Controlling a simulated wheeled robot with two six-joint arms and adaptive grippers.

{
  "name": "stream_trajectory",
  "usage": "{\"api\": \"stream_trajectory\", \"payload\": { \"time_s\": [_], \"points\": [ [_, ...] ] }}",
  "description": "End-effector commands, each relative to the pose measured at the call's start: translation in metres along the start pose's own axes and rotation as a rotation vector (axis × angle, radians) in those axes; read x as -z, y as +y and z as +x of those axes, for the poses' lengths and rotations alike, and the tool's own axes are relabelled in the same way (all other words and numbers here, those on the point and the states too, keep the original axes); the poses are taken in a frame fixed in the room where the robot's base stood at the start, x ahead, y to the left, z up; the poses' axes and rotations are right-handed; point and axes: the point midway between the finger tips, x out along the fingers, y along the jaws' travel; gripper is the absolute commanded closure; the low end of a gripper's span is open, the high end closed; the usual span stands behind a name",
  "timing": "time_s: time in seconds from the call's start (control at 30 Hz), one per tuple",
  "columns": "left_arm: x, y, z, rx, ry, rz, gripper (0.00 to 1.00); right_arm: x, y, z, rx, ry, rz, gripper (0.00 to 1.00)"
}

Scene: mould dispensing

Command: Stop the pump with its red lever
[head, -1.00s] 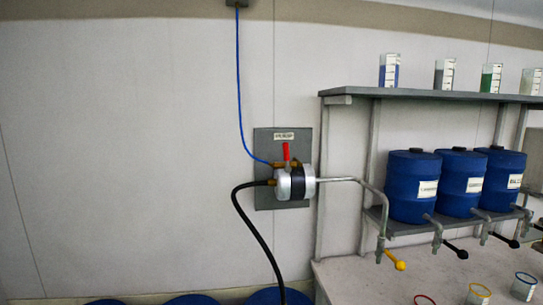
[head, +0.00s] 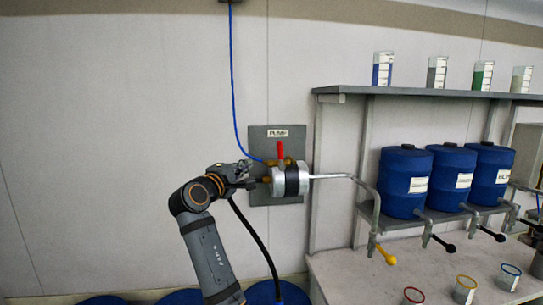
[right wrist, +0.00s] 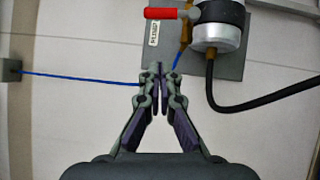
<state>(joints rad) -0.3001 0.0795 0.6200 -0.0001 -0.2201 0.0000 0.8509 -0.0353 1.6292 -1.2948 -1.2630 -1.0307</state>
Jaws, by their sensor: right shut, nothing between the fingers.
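The pump (head: 291,181) is a silver and black cylinder on a grey wall plate. Its red lever (head: 281,151) stands upright on a brass fitting in the head view. My right gripper (head: 246,170) is left of the pump, near the brass fitting and lower than the lever. In the right wrist view its shut, empty fingertips (right wrist: 159,71) are in front of the plate's edge, apart from the red lever (right wrist: 165,13) in the picture. The pump's silver end (right wrist: 216,38) shows there too. My left gripper is not in view.
A blue air line (head: 234,85) runs down the wall to the pump. A black hose (head: 258,245) hangs below it. To the right are a shelf (head: 430,93) with beakers, blue drums (head: 404,181) and a bench (head: 335,275) with cups. The wall at left is clear.

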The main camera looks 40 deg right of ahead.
Motion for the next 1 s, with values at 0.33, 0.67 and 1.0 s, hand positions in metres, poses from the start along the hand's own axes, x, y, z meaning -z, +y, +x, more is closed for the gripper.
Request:
{"api": "stream_trajectory", "payload": {
  "time_s": [0.33,0.67,1.0],
  "points": [
    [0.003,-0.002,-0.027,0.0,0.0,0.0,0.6,-0.001,0.005,0.053,-0.002,-0.002,-0.006,1.0],
    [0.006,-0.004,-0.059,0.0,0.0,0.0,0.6,-0.012,0.004,0.114,-0.001,0.0,-0.004,1.0],
    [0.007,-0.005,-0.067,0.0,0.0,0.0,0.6,-0.026,-0.002,0.129,0.0,0.005,-0.001,1.0]
  ]
}}
